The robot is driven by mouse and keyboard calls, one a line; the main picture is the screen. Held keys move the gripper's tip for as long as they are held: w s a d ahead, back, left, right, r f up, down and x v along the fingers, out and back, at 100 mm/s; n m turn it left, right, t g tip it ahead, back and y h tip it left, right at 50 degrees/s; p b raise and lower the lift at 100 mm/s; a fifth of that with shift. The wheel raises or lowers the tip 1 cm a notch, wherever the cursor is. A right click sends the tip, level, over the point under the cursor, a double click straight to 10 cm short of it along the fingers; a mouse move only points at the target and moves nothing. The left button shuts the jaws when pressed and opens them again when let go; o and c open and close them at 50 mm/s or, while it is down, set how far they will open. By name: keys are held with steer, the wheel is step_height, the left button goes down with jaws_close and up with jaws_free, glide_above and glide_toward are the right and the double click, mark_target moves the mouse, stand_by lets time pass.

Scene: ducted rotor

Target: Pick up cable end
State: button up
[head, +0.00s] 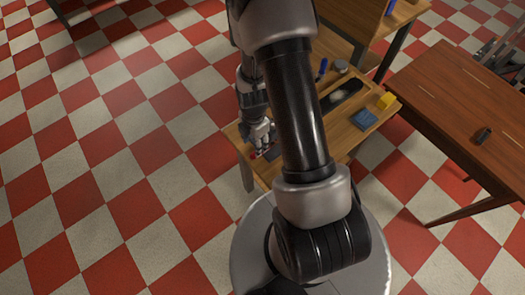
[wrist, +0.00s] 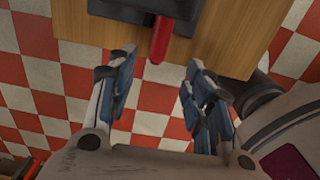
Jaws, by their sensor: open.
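A red rod-like piece (wrist: 164,32), which may be the cable end, lies at the edge of a wooden table (wrist: 110,50) in the wrist view, beside a dark flat part (wrist: 205,35). A small bit of red (head: 254,155) also shows near my gripper in the head view. My gripper (wrist: 160,88) is open and empty, with its blue-padded fingers on either side of the red piece's line. The fingertips are short of the red piece and apart from it. In the head view, my gripper (head: 262,138) is at the table's left edge, and my arm hides part of the table.
A brown table (head: 455,95) with a small black item (head: 483,135) stands to the right.

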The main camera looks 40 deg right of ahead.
step_height(320, 180, down, 8)
steer(key=b, duration=0.3)
steer(key=shift+w+f, duration=0.15)
steer(key=shift+f, duration=0.1)
steer(key=shift+r, duration=0.1)
steer(key=shift+c, duration=0.3)
jaws_close()
